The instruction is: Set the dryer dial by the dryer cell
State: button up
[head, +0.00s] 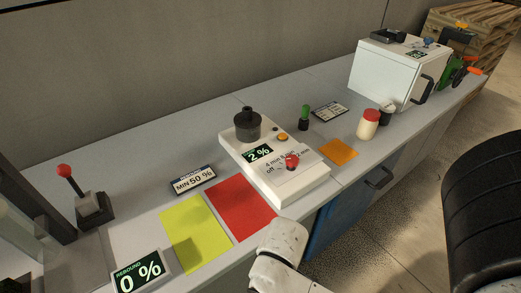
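A white, low box (277,166) on the bench looks like the dryer cell. Its small screen reads 2 %. A red dial (292,160) sits on its sloped top beside printed marks; "off", "4 min" and another "min" mark can be made out, the rest is partly covered or too small. Which mark the dial points at I cannot tell. A dark round cup (247,124) stands at the box's back end. A white, scuffed part of my arm shows at the bottom, just below the box's front edge and apart from the dial. My gripper's fingers are not seen.
Yellow (195,233) and red (241,207) mats lie left of the box. A rebound display (139,272) reads 0 %. A red-tipped lever (66,172) stands far left. A jar (368,124), an orange mat (339,152) and a white cabinet (382,73) are to the right.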

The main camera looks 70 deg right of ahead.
aim_at(291, 161)
jog(key=z, duration=1.95)
jog(key=k+l+u, duration=0.25)
jog(key=u, duration=0.2)
jog(key=k+l+u, duration=0.1)
jog(key=k+u, duration=0.35)
